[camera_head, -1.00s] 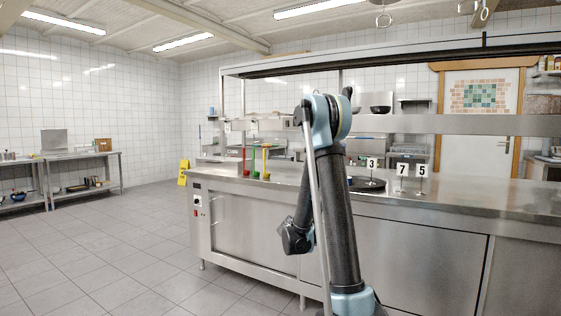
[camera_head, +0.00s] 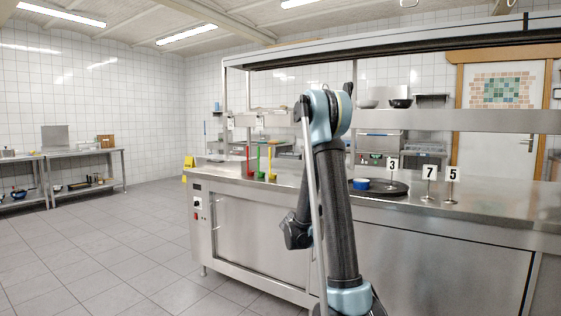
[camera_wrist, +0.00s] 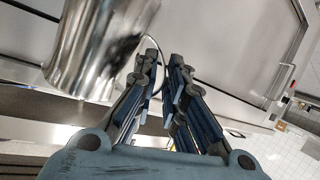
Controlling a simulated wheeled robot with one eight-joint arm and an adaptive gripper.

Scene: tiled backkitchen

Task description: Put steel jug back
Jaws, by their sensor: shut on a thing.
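The steel jug (camera_wrist: 100,45) is a shiny metal vessel at the upper left of the wrist view, partly cut off by the frame's top edge. Its thin curved handle (camera_wrist: 158,44) runs between the fingertips. My gripper (camera_wrist: 164,66) is shut on the handle, with the jug's body to the left of the fingers. In the head view neither the jug nor the fingers can be made out; my arm stands in the middle of the picture.
A long steel counter (camera_head: 420,208) with an overhead shelf fills the right side. The tiled floor (camera_head: 90,250) at left is clear.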

